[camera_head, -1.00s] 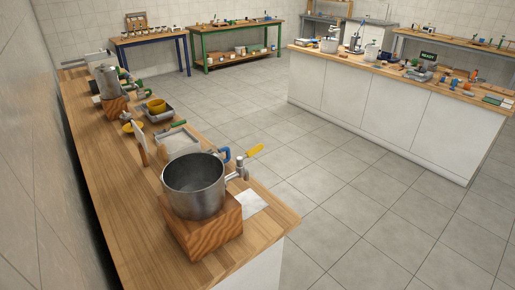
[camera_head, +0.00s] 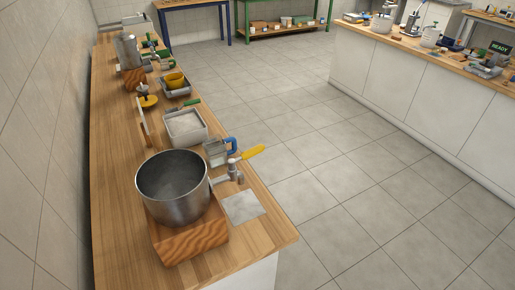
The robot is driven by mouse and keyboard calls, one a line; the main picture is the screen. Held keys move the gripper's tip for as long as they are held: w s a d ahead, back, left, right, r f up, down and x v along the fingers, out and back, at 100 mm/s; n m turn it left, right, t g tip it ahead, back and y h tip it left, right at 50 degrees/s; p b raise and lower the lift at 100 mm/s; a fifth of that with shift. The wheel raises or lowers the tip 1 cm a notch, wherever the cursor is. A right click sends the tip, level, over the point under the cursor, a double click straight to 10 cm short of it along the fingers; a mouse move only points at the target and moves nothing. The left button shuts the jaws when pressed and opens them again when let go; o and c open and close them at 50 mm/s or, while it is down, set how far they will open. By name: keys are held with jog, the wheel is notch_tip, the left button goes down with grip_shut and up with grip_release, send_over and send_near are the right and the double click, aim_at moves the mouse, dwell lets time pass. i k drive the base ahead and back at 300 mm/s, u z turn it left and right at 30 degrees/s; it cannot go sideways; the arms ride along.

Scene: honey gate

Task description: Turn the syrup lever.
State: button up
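A large steel pot (camera_head: 172,188) sits on a wooden block (camera_head: 189,239) near the front end of the wooden counter. A metal tap (camera_head: 231,171) sticks out from the pot's right side. A yellow lever (camera_head: 252,152) on top of the tap points up and to the right, out past the counter's right edge. My gripper is not in view.
A white sheet (camera_head: 243,207) lies below the tap. Open tiled floor (camera_head: 330,170) lies right of the counter, up to a white island (camera_head: 420,85).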

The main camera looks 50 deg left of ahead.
aim_at(252, 152)
jog(key=i, duration=2.55)
jog(key=u, duration=2.7)
